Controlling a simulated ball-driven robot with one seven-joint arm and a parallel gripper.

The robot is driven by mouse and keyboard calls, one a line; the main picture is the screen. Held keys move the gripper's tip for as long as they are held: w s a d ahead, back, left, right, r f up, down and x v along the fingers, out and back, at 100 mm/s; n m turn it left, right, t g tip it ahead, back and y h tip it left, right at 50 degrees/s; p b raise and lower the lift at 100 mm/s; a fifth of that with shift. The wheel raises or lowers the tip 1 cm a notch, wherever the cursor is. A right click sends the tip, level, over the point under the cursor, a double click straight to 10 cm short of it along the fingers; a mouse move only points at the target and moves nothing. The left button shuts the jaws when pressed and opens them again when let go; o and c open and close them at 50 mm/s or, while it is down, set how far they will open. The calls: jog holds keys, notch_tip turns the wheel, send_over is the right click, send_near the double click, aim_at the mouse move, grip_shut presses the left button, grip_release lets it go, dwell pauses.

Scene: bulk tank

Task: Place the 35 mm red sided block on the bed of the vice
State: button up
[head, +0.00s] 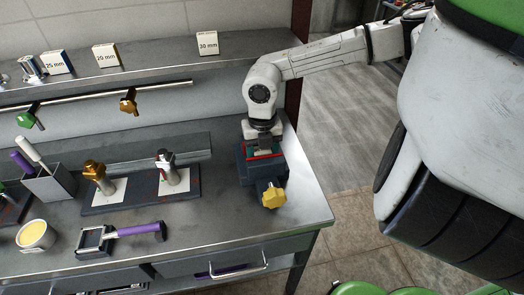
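The vice (247,173) is dark blue-grey with a yellow knob (274,197) and stands near the right end of the bench. My gripper (263,143) points down at the top of the vice, between its sides. A thin red strip (266,156) shows just below it. I cannot tell whether the strip is the block's red side or part of the vice. The fingertips and anything between them are too small and too hidden to read. No other red sided block is clear in view.
A purple-handled tool (140,230), a tool holder (48,184) and a yellow-filled tub (35,235) lie further left. The shelf above carries cards marked 25, 20 and 30 mm (207,44).

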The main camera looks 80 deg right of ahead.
jog(key=shift+f, duration=0.15)
jog(key=o, duration=1.2)
jog(key=shift+c, duration=0.2)
jog(key=shift+r+b, duration=0.45)
jog(key=shift+r, duration=3.5)
